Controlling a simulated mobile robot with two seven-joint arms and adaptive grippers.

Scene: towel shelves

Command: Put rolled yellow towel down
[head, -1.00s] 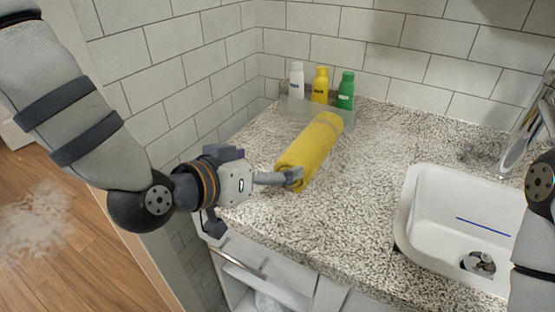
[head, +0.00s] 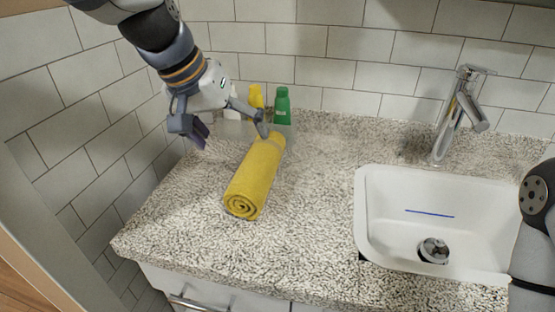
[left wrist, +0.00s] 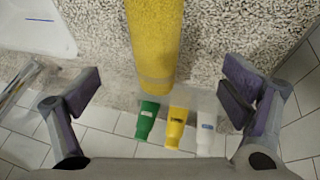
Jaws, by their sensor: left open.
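The rolled yellow towel (head: 256,178) lies on the speckled countertop (head: 315,215), its spiral end toward the front edge. Its far end reaches close to the bottles at the back. My left gripper (head: 228,138) is open above the far left part of the towel, one finger close to the towel and the other to its left. In the left wrist view the towel (left wrist: 154,45) lies between the wide-apart fingers (left wrist: 160,95) and is not held. My right arm shows only partly at the right edge; its gripper is out of view.
A green bottle (head: 281,106), a yellow bottle (head: 257,97) and a white bottle (left wrist: 207,128) stand in a clear tray at the back wall. A white sink (head: 372,240) with a faucet (head: 456,115) is at right. The counter between towel and sink is clear.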

